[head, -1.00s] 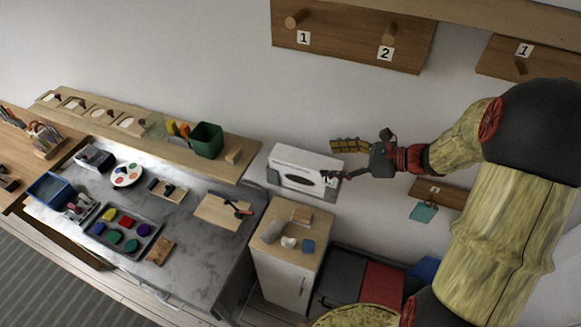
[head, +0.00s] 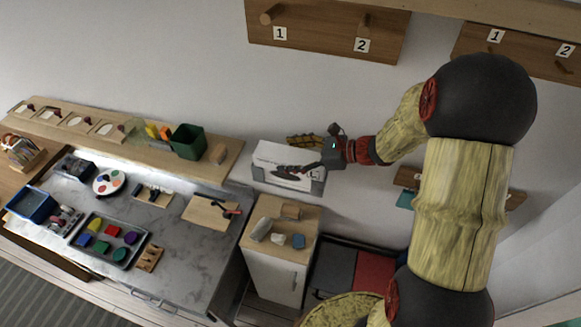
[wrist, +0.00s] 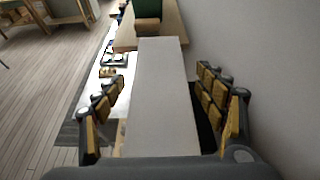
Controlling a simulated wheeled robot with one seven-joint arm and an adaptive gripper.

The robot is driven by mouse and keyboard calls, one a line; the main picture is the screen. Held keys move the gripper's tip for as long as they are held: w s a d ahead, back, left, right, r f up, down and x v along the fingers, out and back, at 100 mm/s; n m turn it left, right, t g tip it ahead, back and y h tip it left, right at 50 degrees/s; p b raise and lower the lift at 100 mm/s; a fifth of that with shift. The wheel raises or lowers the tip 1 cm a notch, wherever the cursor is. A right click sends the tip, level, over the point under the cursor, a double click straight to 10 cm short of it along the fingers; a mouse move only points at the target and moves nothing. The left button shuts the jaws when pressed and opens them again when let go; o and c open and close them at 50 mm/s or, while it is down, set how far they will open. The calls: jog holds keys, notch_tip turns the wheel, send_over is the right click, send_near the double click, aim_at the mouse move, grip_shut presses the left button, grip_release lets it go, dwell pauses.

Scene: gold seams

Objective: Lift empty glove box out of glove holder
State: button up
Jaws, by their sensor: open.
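The glove box (head: 276,157) is a white carton with a dark oval opening on its front. It sits in the grey glove holder (head: 290,181) on the wall, above the small cabinet. My gripper (head: 302,155) is open at the box's right part, one finger behind its top edge and the other across its front. In the wrist view the box (wrist: 163,90) runs away between the two spread fingers of my gripper (wrist: 165,100). I see a gap on the left finger's side; contact on either side cannot be told. Whether the box is empty cannot be seen.
A wooden shelf (head: 125,142) with a green bin (head: 188,141) is left of the box. Below stand a small cabinet (head: 277,272) with small items on top and a marble counter (head: 195,246) with trays. Peg boards (head: 330,28) hang above. The wall is close behind.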

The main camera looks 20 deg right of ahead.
jog(key=shift+c, duration=0.7)
jog(key=c, duration=1.1)
jog(key=shift+c, duration=0.6)
